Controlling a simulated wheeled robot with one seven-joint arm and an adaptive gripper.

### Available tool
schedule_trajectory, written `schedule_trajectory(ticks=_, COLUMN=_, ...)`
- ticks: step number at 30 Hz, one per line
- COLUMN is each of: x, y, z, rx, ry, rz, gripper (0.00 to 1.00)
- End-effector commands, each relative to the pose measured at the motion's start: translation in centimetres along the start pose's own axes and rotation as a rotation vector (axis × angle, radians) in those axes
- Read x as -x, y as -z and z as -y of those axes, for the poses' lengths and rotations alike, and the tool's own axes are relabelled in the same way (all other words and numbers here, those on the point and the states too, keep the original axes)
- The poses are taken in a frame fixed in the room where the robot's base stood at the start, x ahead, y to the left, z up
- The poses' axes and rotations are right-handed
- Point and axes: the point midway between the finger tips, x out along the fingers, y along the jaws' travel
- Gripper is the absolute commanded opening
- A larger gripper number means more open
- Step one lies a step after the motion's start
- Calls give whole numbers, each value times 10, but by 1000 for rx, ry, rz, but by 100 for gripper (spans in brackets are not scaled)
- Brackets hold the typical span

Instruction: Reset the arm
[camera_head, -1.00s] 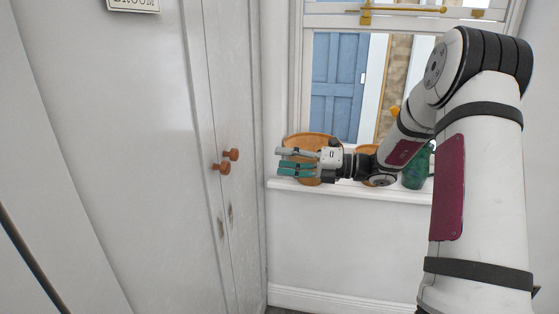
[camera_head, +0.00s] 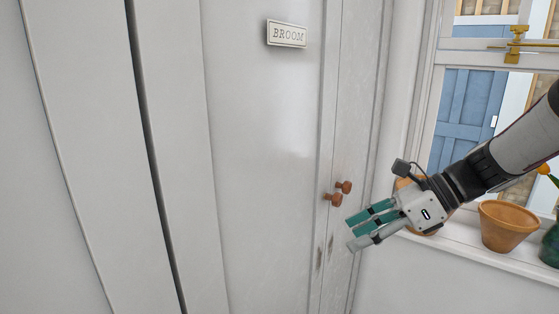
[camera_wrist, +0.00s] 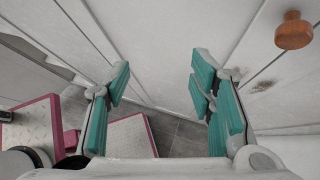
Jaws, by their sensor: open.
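My gripper (camera_head: 362,229) is at the right of the head view, in front of the white broom cupboard (camera_head: 262,150) and a little below its two brown knobs (camera_head: 338,193). Its teal-padded fingers point left and hold nothing. One knob (camera_wrist: 294,31) shows at the upper right of the wrist view, apart from the fingers.
A window sill (camera_head: 470,243) at the right carries a terracotta pot (camera_head: 506,226), another orange pot partly behind my gripper, and a green vase (camera_head: 551,246). A BROOM sign (camera_head: 287,33) is on the cupboard. The left of the head view is clear.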

Motion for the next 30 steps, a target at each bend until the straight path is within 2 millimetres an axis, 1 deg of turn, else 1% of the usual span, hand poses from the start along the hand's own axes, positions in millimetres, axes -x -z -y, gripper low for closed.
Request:
schedule_trajectory(ticks=1, x=-1, y=-3, z=-19, rx=131, ry=-5, rz=-74, gripper=49)
schedule_trajectory(ticks=3, x=-1, y=0, z=-42, rx=310, ry=-18, rz=-173, gripper=49)
schedule_trajectory(ticks=5, x=1, y=4, z=-59, rx=466, ry=-32, rz=-255, gripper=49)
schedule_trajectory(ticks=6, x=4, y=6, z=-70, rx=571, ry=-42, rz=-309, gripper=49)
schedule_trajectory(ticks=9, x=12, y=14, z=-95, rx=831, ry=-76, rz=-439, gripper=49)
schedule_trajectory(ticks=12, x=23, y=22, z=-115, rx=1092, ry=-117, rz=-566, gripper=49)
schedule_trajectory(ticks=15, x=36, y=30, z=-132, rx=1350, ry=-164, rz=-692, gripper=49)
schedule_trajectory(ticks=18, x=50, y=37, z=-144, rx=1585, ry=-217, rz=-808, gripper=49)
schedule_trajectory(ticks=22, x=64, y=43, z=-153, rx=1822, ry=-276, rz=-930, gripper=49)
schedule_trajectory(ticks=25, x=72, y=46, z=-156, rx=1934, ry=-310, rz=-991, gripper=49)
schedule_trajectory(ticks=30, x=76, y=48, z=-158, rx=2002, ry=-336, rz=-1030, gripper=49)
